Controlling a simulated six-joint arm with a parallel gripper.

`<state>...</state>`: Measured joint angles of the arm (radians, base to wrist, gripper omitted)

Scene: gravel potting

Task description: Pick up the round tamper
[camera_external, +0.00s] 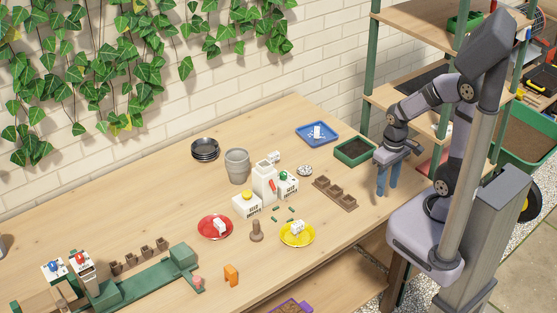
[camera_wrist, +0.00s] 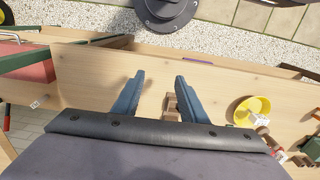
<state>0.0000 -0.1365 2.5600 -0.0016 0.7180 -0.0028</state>
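The round tamper (camera_external: 256,231) appears to be the brown wooden piece with a round foot and a knob-like top, standing upright on the table between the red saucer and the yellow saucer. I cannot pick it out for sure in the wrist view. My gripper (camera_external: 387,182) hangs over the right end of the table, far to the right of the tamper, with its blue fingers pointing down. In the wrist view the two fingers of my gripper (camera_wrist: 160,76) are spread apart with nothing between them.
The red saucer (camera_external: 203,229) and yellow saucer (camera_external: 285,239) flank the tamper. White containers (camera_external: 247,207) stand behind it. A brown strip of pots (camera_external: 335,194), a green tray (camera_external: 354,153) and a blue tray (camera_external: 301,133) lie nearer my gripper. The table front right is clear.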

